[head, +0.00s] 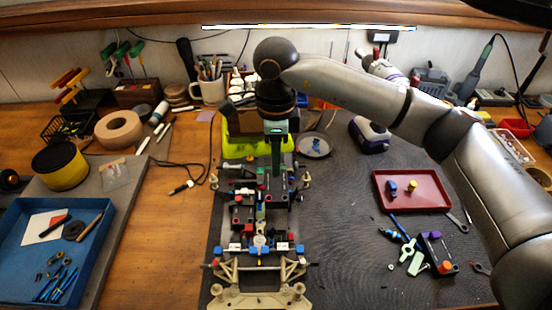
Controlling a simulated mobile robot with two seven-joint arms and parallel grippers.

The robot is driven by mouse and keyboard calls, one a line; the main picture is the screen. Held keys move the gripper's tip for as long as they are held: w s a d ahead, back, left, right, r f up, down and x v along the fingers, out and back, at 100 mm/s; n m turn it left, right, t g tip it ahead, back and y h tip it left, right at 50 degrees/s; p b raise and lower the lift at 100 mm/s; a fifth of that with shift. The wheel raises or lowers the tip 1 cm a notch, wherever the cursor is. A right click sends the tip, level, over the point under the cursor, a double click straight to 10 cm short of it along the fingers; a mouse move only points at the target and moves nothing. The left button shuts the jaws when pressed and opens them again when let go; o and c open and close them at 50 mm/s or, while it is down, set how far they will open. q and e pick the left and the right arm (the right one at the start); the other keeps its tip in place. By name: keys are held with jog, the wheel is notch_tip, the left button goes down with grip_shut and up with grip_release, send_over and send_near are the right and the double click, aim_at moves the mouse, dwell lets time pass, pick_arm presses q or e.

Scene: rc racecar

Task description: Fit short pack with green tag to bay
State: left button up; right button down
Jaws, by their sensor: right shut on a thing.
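The RC car chassis (262,244) stands on the dark mat with its pale front suspension arms and bumper toward me. My right gripper (277,172) reaches straight down over the right side of the chassis. It is shut on a dark block (272,188), which looks like the short pack, low in or just above the right bay. A small green patch shows beside the fingers, but I cannot tell whether it is the tag. The bay's walls and floor are mostly hidden by the block. Another dark block (241,214) sits on the chassis's left side. My left gripper is out of view.
A dark pack with a purple tag (435,247) lies on the mat at right, near small tools and a red tray (412,191). A yellow-green car body (240,147) stands behind the chassis. A blue tray (92,224) is at left. The mat right of the chassis is mostly clear.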

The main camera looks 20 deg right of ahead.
aim_at(276, 178)
jog(key=shift+f+b, duration=2.2)
jog(key=shift+f, duration=0.7)
jog(key=shift+b, duration=0.45)
jog(key=shift+f+b, duration=0.9)
jog(key=shift+f, duration=0.25)
jog(key=c, duration=0.7)
grip_release()
jog(key=shift+c, duration=0.2)
jog(key=shift+r, duration=0.1)
notch_tip(276, 178, up, 11)
jog(key=shift+r, duration=0.7)
